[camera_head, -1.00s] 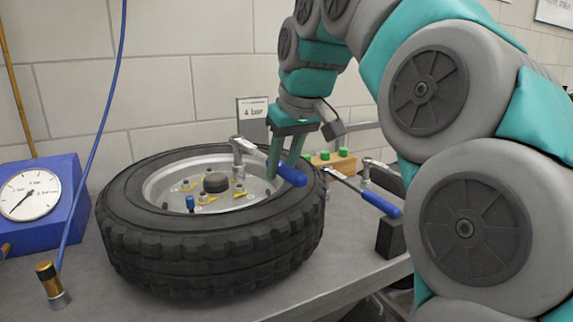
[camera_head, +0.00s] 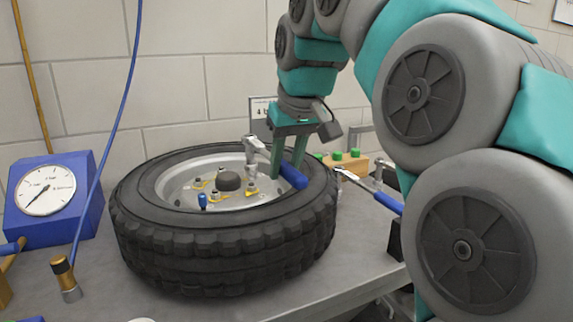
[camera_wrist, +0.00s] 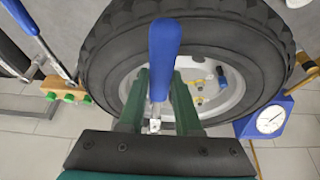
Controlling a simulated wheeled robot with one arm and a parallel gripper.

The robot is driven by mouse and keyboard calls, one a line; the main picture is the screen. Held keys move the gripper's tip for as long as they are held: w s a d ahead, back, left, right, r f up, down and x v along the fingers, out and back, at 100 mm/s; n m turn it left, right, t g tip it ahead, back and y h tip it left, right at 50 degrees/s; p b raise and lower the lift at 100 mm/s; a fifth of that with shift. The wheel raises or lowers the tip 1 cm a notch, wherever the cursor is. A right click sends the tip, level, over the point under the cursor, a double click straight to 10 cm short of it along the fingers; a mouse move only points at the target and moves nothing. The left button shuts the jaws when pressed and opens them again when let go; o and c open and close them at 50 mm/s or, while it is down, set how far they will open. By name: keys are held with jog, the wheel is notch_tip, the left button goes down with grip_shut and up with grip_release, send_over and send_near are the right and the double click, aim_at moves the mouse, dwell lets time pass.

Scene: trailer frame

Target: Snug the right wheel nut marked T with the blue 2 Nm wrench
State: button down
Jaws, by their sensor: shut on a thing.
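My gripper (camera_head: 285,172) is shut on the blue handle of a wrench (camera_head: 293,176), above the right side of the wheel (camera_head: 225,258). In the wrist view my gripper (camera_wrist: 160,105) has its green fingers on either side of the wrench (camera_wrist: 163,50). The wrench's metal head (camera_head: 254,148) points left, and its socket reaches down over the right wheel nut (camera_head: 250,187). I cannot tell whether the socket is fully seated. Several other nuts with yellow tags surround the dark hub (camera_head: 229,181). The letters on the tags are too small to read.
A second blue-handled wrench (camera_head: 388,202) lies on a rack at right, near a wooden block with green knobs (camera_head: 345,163). A blue gauge box (camera_head: 52,200) and a brass-ended hose (camera_head: 66,278) stand at left.

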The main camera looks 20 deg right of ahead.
jog(key=shift+a, duration=0.5)
jog(key=shift+d+r+n+p, duration=0.15)
jog(key=shift+d+n+p, duration=0.2)
jog(key=shift+d, duration=0.7)
jog(key=shift+d+n+y, duration=0.25)
jog(key=shift+d+y, duration=0.05)
jog(key=shift+d, duration=0.2)
jog(key=c, duration=1.2)
grip_release()
jog(key=shift+c, duration=0.2)
grip_shut()
